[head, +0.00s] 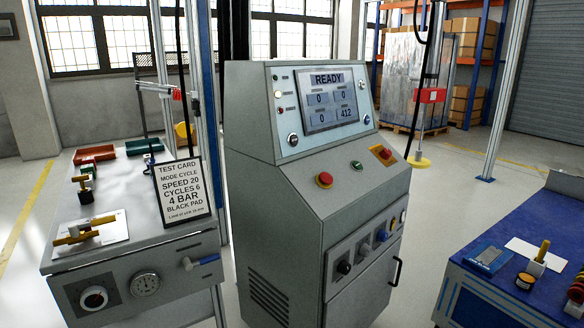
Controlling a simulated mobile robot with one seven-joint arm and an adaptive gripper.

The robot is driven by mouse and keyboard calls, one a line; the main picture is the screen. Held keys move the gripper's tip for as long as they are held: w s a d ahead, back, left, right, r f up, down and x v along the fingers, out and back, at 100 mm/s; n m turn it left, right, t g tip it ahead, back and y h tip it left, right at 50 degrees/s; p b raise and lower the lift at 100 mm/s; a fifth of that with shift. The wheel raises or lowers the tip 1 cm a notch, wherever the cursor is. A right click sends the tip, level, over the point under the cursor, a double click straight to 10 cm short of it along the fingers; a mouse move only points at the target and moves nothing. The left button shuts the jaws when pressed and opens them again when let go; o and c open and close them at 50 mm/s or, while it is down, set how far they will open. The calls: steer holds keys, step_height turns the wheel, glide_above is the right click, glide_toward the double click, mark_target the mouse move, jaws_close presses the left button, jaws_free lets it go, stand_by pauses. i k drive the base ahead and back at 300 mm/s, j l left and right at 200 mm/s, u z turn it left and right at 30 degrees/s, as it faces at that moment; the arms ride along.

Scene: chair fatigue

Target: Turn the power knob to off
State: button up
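A grey control cabinet (262,205) stands in the middle of the head view. No label that marks the power knob is readable. A red knob on a yellow-orange plate (383,154) sits at the right of its sloped desk; its setting is too small to tell. A red round button (324,180) is at the left of the desk, with a small green button (357,164) between them. The lower front panel has a black knob (344,267), a blue knob (382,235) and other small controls. The screen (329,99) reads READY. My gripper is not in view.
A left bench (110,255) carries a test card (181,189), red and green trays, a black-and-white dial (94,298) and a gauge (145,284). A blue-topped table (525,225) stands at the right. Open floor (440,200) lies between cabinet and table.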

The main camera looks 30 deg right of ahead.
mark_target(386, 153)
steer(key=k+z, duration=0.15)
steer(key=z, duration=1.15)
steer(key=i+l+z, duration=0.15)
steer(key=i, duration=0.5)
steer(key=i+j, duration=0.15)
steer(key=i, duration=0.3)
steer(key=i+j+z, duration=0.15)
steer(key=i, duration=0.3)
steer(key=i+j, duration=0.25)
steer(key=i, duration=0.25)
steer(key=z, duration=0.05)
